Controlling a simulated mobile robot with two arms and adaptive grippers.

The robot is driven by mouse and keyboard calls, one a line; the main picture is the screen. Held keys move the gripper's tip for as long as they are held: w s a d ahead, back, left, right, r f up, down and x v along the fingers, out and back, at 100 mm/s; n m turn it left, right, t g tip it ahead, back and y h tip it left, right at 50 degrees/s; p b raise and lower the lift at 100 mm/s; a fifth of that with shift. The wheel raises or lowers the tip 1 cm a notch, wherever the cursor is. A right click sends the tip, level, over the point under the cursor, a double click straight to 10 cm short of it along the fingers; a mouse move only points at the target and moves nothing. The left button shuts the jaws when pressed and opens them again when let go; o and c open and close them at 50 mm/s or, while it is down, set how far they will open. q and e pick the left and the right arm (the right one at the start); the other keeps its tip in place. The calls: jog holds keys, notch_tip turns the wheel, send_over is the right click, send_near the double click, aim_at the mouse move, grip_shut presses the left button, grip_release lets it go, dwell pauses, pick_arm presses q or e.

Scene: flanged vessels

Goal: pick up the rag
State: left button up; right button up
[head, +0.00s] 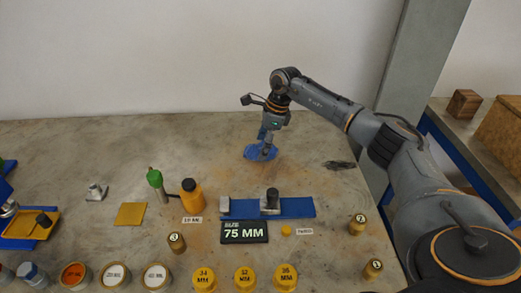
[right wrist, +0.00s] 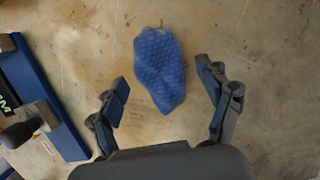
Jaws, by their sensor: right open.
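The rag is a crumpled, dimpled blue cloth (head: 256,153) lying flat on the bench, behind the blue rail. It also shows in the right wrist view (right wrist: 160,68), upper middle, just beyond and partly between the fingertips. My right gripper (head: 266,147) is above the rag and hides part of it in the head view. In the right wrist view its fingers (right wrist: 162,80) are spread wide and empty, one on each side of the rag's near end, with no visible contact.
A blue rail (head: 300,208) with metal blocks stands in front of the rag, beside a "75 MM" sign (head: 244,232). An orange bottle (head: 192,196) and a green-topped bottle (head: 155,180) stand to the left. A dark bundle (head: 340,165) lies right. The bench around the rag is clear.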

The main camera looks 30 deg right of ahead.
aim_at(258, 147)
jog(key=shift+a+f, duration=0.1)
jog(key=shift+f, duration=0.35)
jog(key=shift+c, duration=0.2)
jog(key=c, duration=1.2)
jog(key=shift+r, duration=0.15)
jog(key=shift+w+r+p, duration=0.1)
jog(key=shift+r+p, duration=0.45)
jog(key=shift+r, duration=0.05)
notch_tip(258, 147, up, 3)
jog(key=shift+f+p, duration=0.2)
jog(key=shift+p, duration=0.8)
jog(key=s+a+r+p, duration=0.2)
jog(key=s+r, duration=0.1)
jog(key=s, duration=0.1)
jog(key=s+a+r+p, duration=0.2)
jog(key=s+r+p, duration=0.1)
jog(key=s, duration=0.1)
jog(key=s+a+r+p, duration=0.2)
jog(key=s+r+p, duration=0.1)
jog(key=s, duration=0.1)
jog(key=shift+s, duration=0.4)
